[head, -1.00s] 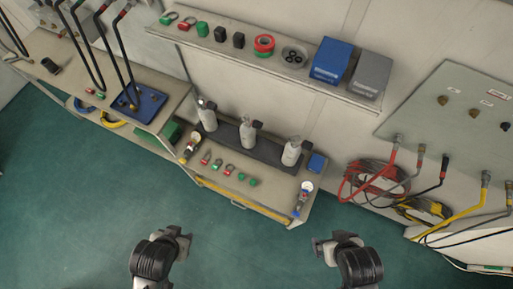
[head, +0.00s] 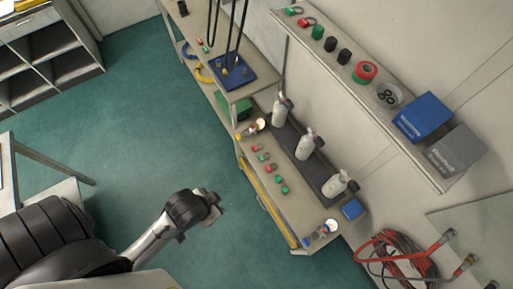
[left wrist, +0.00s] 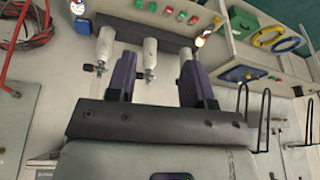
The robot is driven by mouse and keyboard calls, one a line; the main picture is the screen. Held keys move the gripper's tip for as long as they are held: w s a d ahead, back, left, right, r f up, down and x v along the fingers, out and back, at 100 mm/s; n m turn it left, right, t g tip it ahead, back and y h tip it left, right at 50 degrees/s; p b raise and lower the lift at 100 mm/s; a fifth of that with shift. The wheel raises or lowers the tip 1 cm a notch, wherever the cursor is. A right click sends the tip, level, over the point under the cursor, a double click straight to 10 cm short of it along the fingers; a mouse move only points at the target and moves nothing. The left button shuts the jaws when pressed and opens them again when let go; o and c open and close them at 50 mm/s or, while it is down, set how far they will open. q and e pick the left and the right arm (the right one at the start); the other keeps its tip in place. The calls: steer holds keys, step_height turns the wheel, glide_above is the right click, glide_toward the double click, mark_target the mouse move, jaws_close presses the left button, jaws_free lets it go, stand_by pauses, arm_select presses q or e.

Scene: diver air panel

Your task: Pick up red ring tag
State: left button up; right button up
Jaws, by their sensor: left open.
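Small red and green tags lie in a row on the lower bench. A red one (head: 257,147) is at the far end of this row, but its ring shape is too small to confirm. On the wall shelf, a red ring tag (head: 307,21) lies beside a green one. My left gripper (head: 212,206) is in front of the bench, apart from the tags, over the floor in the picture. In the left wrist view its two dark fingers (left wrist: 160,85) are spread and empty, and the tag row shows small at the top. My right gripper is not in view.
Grey-white bottles (head: 305,144) stand on a dark mat behind the tags. Gauges sit at both bench ends. The shelf (head: 405,145) overhangs behind, with a blue box (head: 424,118). Red hoses (head: 398,258) hang at lower right. The green floor (head: 130,120) is open.

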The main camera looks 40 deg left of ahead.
arm_select(q)
steer(key=shift+o, duration=0.4)
steer(key=shift+d, duration=0.1)
steer(key=o, duration=0.3)
steer(key=shift+d, duration=0.15)
